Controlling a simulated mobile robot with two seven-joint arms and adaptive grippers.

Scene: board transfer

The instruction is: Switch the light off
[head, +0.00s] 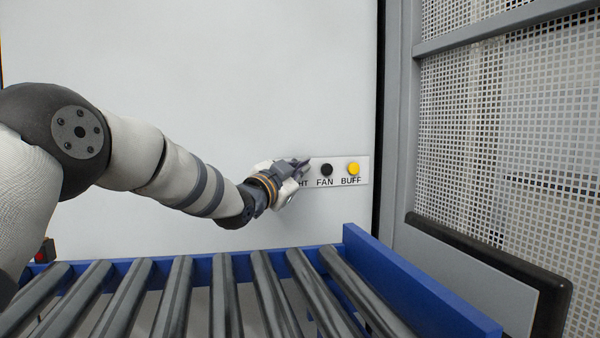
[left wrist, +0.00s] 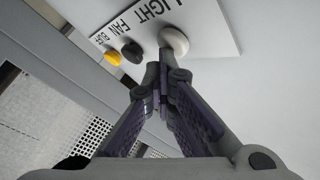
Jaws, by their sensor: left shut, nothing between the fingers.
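A white switch plate (head: 362,166) is on the pale wall panel in the head view. It carries a black FAN button (head: 326,169) and a yellow BUFF button (head: 353,168). My left gripper (head: 303,164) covers the light button there. In the left wrist view, the pale round light button (left wrist: 174,40) sits beside the word LIGHT. The shut fingertips of my left gripper (left wrist: 166,60) are at its lower edge; whether they touch it I cannot tell. The gripper holds nothing. My right gripper is not in view.
A roller conveyor with a blue frame (head: 420,285) stands below and in front of the panel. A grey post (head: 400,120) and a perforated metal screen (head: 500,120) are on the right. The wall left of the plate is bare.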

